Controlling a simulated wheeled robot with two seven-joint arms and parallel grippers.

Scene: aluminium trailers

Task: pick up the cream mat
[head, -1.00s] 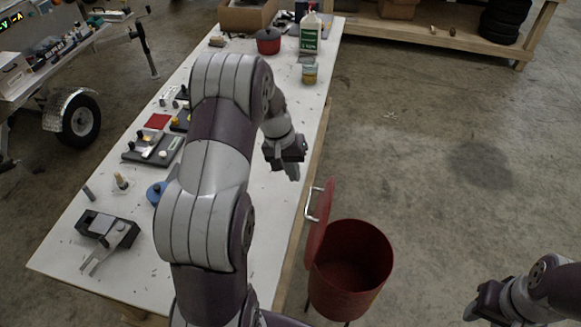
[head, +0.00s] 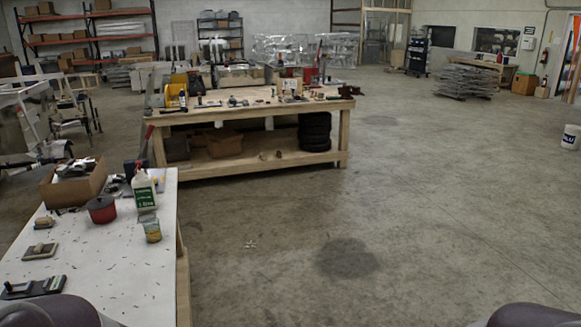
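I cannot make out a cream mat in the head view. Neither of my grippers is in view; only rounded parts of my arms show at the bottom edge. The white-topped table (head: 120,290) at the lower left holds a red pot (head: 102,209), a white bottle with a green label (head: 144,191), a small jar (head: 152,230) and several small tools. The far wooden workbench (head: 250,171) carries many small items that are too small to tell apart.
A cardboard box (head: 73,185) stands at the white table's far end. Black tires (head: 314,132) and a cardboard box (head: 224,144) sit on the workbench's lower shelf. The concrete floor to the right is open, with a dark stain (head: 347,258). A white bucket (head: 570,137) stands far right.

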